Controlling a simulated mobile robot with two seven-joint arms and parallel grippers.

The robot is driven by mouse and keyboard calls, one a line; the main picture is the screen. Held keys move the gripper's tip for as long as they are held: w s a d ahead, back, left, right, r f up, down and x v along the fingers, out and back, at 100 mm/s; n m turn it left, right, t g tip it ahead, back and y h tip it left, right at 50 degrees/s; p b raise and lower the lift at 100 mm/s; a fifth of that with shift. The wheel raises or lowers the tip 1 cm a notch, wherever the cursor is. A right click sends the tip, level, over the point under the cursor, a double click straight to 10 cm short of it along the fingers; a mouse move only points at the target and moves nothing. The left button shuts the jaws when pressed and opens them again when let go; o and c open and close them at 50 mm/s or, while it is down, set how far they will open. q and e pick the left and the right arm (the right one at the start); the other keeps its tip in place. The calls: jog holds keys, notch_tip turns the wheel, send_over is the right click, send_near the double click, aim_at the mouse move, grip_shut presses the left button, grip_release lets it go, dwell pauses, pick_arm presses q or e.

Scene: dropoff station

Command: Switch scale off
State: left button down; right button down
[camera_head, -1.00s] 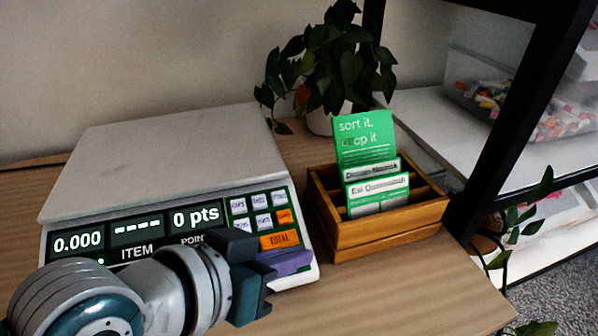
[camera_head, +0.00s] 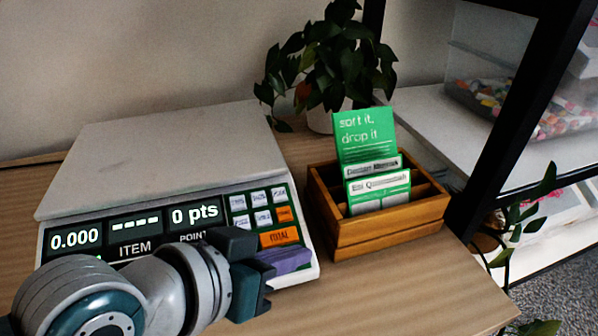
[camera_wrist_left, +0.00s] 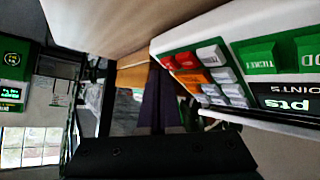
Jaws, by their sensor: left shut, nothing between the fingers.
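The scale (camera_head: 160,150) stands on the wooden table, with a flat pale grey plate on top. Its lit display (camera_head: 135,230) reads 0.000, dashes and 0 pts, so it is on. A keypad (camera_head: 262,215) with white and orange keys is at the panel's right. My left gripper (camera_head: 300,258) is shut and empty, its purple fingers over the panel's lower right corner, just below the orange TOTAL key (camera_head: 279,237). In the left wrist view the keypad (camera_wrist_left: 205,75) lies right of the fingers (camera_wrist_left: 157,95); contact cannot be told. My right gripper is not in view.
A wooden card box (camera_head: 375,235) with green cards stands close to the right of the scale. A potted plant (camera_head: 330,65) is behind it. A black-framed shelf (camera_head: 515,125) with a clear bin is at the right. The table's front right is clear.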

pick_arm(q)
jog(key=shift+w+f, duration=0.1)
jog(key=shift+f, duration=0.25)
jog(key=shift+r, duration=0.1)
dwell(0.4)
jog(key=shift+s+r+p, duration=0.3)
jog(key=shift+r+p, duration=0.4)
jog(key=shift+p, duration=0.1)
jog(key=r+p, duration=0.1)
jog(key=p, duration=0.1)
jog(key=s+r+p, duration=0.1)
jog(key=r+p, duration=0.1)
jog(key=s+r+p, duration=0.1)
jog(key=p, duration=0.1)
jog(key=shift+d+r, duration=0.25)
jog(key=shift+d, duration=0.15)
dwell(0.3)
